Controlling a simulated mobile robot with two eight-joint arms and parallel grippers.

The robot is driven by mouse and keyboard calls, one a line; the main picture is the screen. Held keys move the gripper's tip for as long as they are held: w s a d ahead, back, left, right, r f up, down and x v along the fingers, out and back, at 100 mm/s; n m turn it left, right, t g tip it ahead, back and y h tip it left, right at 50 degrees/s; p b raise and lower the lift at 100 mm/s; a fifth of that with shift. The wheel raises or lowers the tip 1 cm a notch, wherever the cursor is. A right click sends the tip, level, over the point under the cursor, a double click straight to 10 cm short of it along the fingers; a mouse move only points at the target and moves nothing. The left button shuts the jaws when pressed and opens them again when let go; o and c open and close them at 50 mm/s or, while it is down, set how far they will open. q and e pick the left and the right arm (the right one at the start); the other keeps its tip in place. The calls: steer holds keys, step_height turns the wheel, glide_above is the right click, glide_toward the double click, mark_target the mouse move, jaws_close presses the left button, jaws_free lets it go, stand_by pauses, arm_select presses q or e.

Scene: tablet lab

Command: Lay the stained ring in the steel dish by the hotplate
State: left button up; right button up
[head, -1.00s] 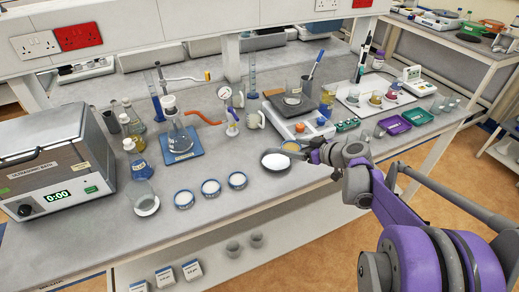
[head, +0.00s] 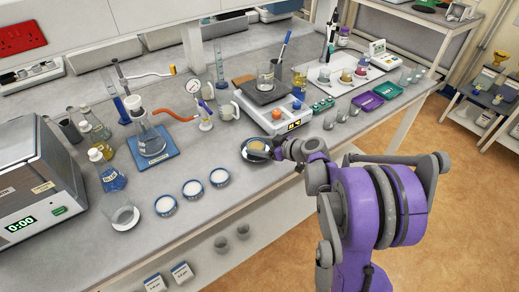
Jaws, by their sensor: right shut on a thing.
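The steel dish (head: 246,157) is a shallow round dish with a dark rim, on the bench in front of the white hotplate (head: 281,122). A tan, round, ring-like piece (head: 257,146), which I take to be the stained ring, shows over the dish's right side. My right gripper (head: 272,149) reaches in from the right and is shut on this piece at the dish's right edge. The fingers are small and partly hidden, and I cannot tell whether the piece touches the dish floor. My left gripper is not in view.
Several blue-rimmed round dishes (head: 192,188) stand along the front left. Small clear vessels (head: 343,114) are to the right. Bare bench lies left of the steel dish.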

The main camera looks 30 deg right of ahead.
steer(key=shift+f, duration=0.9)
steer(key=o, duration=1)
steer(key=shift+o, duration=0.2)
steer(key=v, duration=1.2)
steer(key=shift+a, duration=0.1)
steer(key=s+a+f+m+g, duration=0.25)
steer(key=s+a+g, duration=0.2)
steer(key=a, duration=0.85)
steer(key=s+a+f+m+g+h, duration=0.1)
steer(key=s+a+h, duration=0.1)
steer(key=s, duration=0.5)
steer(key=s+a+f+m+g+h, duration=0.1)
steer(key=s+a+f+h, duration=0.1)
steer(key=s+a, duration=0.2)
steer(key=shift+s+a+h, duration=0.35)
steer(key=shift+s+h, duration=0.05)
steer(key=shift+s, duration=1.1)
